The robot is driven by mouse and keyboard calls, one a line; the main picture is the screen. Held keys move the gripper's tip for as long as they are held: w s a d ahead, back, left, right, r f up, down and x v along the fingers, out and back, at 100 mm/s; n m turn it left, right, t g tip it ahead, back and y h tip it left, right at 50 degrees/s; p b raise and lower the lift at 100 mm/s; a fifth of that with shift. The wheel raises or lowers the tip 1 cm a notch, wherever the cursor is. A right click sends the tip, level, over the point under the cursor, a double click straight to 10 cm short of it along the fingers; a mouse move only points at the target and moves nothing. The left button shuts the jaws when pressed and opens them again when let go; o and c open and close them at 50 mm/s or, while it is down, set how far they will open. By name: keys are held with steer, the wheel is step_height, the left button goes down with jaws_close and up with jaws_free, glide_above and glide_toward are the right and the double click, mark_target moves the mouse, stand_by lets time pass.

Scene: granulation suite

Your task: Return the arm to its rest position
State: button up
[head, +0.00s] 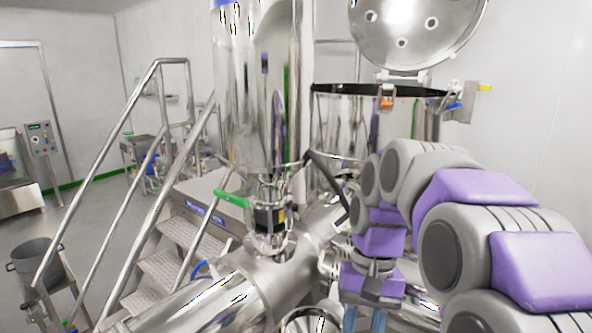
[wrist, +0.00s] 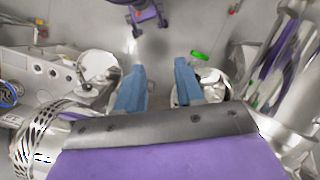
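My arm (head: 450,220), grey with purple covers, reaches in from the lower right of the head view and bends down at the wrist. My gripper (head: 364,318) points downward in front of the steel machine, its blue fingers cut off by the bottom edge. In the wrist view my gripper (wrist: 160,68) has its two blue fingers spread apart, with grey floor showing between them. It is open and holds nothing. Steel parts appear close on both sides of the fingers in that view; whether they touch cannot be told.
A large steel vessel (head: 340,130) with a raised round lid (head: 415,30) stands behind my arm. A horizontal steel cylinder (head: 205,305) lies to its left. Steps with a handrail (head: 125,195) and a grey bucket (head: 35,262) are further left. Open floor lies at the far left.

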steer(key=s+d+f+b, duration=0.1)
steer(key=s+f+b, duration=0.6)
steer(key=f, duration=0.5)
steer(key=s+d+f+n+t+b, duration=0.1)
steer(key=s+f+b, duration=0.6)
steer(key=f+b, duration=0.3)
steer(key=s+d+f+h+b, duration=0.1)
steer(key=s+f+b, duration=0.6)
steer(key=f, duration=0.9)
steer(key=shift+s+d+f+t+b, duration=0.2)
steer(key=shift+s+d+t+b, duration=0.15)
steer(key=shift+b, duration=0.5)
